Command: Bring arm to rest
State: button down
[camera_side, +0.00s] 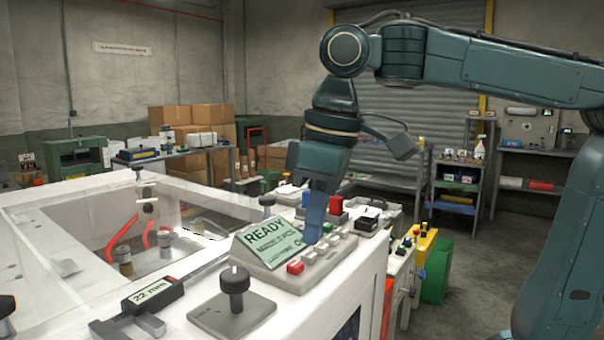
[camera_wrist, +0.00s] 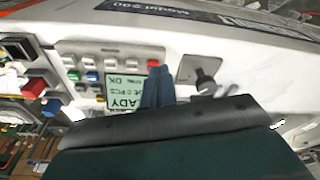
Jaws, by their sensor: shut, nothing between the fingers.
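My arm reaches in from the right in the side view and bends down over a white machine (camera_side: 330,300). My gripper (camera_side: 315,235) points down with its blue fingers together and nothing between them. Its tips are at or just above a control panel (camera_side: 345,248) with several buttons; I cannot tell whether they touch it. The panel's display (camera_side: 268,243) reads READY. In the wrist view the gripper (camera_wrist: 158,88) shows in front of the same display (camera_wrist: 118,92), covering part of it. A red button (camera_wrist: 153,63) shows beside the fingertips.
A black knob (camera_side: 235,281) and a caliper-like gauge (camera_side: 150,298) reading 22 mm are on the machine's top. The machine's clear-walled opening (camera_side: 60,225) is at left. Cartons (camera_side: 190,125) and shelves stand behind.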

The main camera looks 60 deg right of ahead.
jog(key=s+d+f+m+t, duration=0.4)
jog(key=s+d+f, duration=0.4)
jog(key=d+f, duration=0.3)
jog(key=shift+s+d+f+h, duration=0.3)
jog(key=shift+d+f+h, duration=0.1)
jog(key=shift+f, duration=0.4)
